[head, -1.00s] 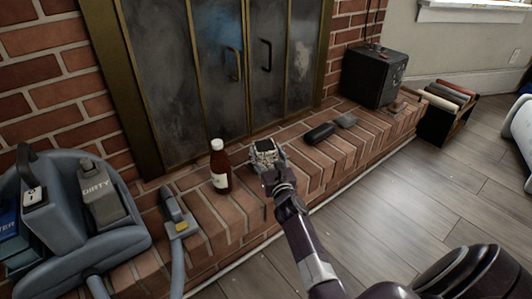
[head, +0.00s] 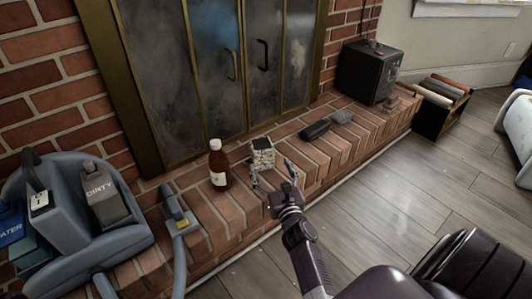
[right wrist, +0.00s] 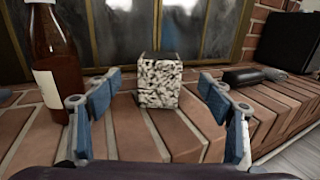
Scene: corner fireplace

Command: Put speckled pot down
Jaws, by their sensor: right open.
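The speckled pot (head: 262,155), square with black and white flecks and a dark inside, stands upright on the brick hearth (head: 330,160). In the right wrist view the pot (right wrist: 160,82) stands ahead of my open fingers, with a gap on both sides. My right gripper (head: 272,178) is open and empty, on the near side of the pot. Its blue-grey fingers (right wrist: 158,108) show left and right of the pot in the wrist view. My left gripper is not in view.
A brown bottle with a white cap (head: 218,165) stands just left of the pot. A dark case (head: 315,129) and a grey item (head: 341,117) lie to the right. A black box (head: 370,72) is at the far right end. A grey-blue cleaning machine (head: 75,220) is at left.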

